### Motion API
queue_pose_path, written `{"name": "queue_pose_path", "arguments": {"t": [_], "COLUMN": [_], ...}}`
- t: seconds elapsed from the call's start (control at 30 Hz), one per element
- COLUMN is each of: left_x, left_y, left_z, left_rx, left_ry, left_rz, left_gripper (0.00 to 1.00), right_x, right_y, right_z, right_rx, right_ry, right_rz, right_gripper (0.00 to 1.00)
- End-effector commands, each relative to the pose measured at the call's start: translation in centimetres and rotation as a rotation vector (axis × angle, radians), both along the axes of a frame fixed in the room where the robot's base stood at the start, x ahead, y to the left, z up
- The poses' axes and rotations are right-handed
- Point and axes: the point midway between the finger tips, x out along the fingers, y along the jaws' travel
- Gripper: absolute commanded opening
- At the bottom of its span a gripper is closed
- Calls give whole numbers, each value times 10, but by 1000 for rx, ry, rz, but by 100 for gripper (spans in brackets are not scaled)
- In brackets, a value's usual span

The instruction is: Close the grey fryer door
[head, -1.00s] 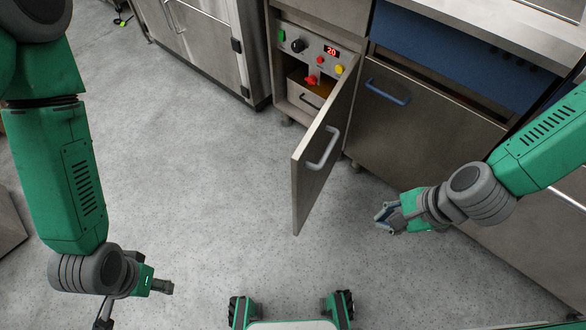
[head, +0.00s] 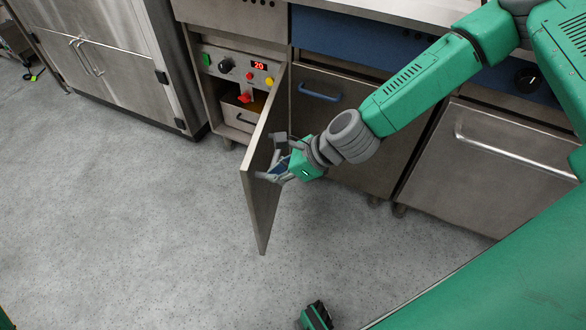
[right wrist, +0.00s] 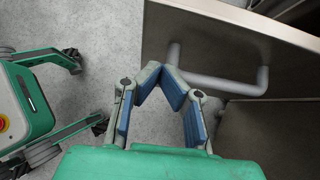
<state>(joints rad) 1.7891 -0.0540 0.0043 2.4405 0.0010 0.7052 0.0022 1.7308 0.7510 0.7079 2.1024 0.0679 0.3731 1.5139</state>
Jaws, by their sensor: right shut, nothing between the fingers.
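The grey fryer door (head: 260,205) stands open in the head view, swung out from the fryer cabinet (head: 208,95). Its outer face (right wrist: 190,35) and bar handle (right wrist: 225,85) show in the right wrist view. My right gripper (head: 272,168) is at the door's outer face, by the handle, which it largely hides in the head view. In the right wrist view the fingers (right wrist: 162,78) are shut with nothing between them, their tips close to the handle. I cannot tell whether they touch it. My left gripper is out of view.
Inside the fryer are a control panel (head: 240,68) with a red display and a drawer-like box (head: 238,118). A closed cabinet with a blue handle (head: 320,93) stands to the right. A steel fridge (head: 105,50) stands at left. The floor (head: 120,210) left of the door is clear.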

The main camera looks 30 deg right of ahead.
Motion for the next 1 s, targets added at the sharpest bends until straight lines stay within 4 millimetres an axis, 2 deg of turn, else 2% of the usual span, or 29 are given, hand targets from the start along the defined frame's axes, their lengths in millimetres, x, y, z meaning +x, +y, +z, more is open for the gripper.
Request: {"name": "queue_pose_path", "arguments": {"t": [0.1,0.23,0.8,1.0], "left_x": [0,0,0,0], "left_y": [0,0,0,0], "left_z": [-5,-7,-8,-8], "left_rx": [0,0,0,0], "left_ry": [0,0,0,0], "left_rz": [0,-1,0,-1], "left_gripper": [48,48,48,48], "right_x": [12,20,25,36], "right_y": [14,23,32,50], "right_z": [-1,-1,0,0], "right_rx": [2,3,1,1], "right_ry": [-3,-2,0,-2], "right_rz": [1,0,-8,-62], "right_gripper": [0,0,0,0]}}
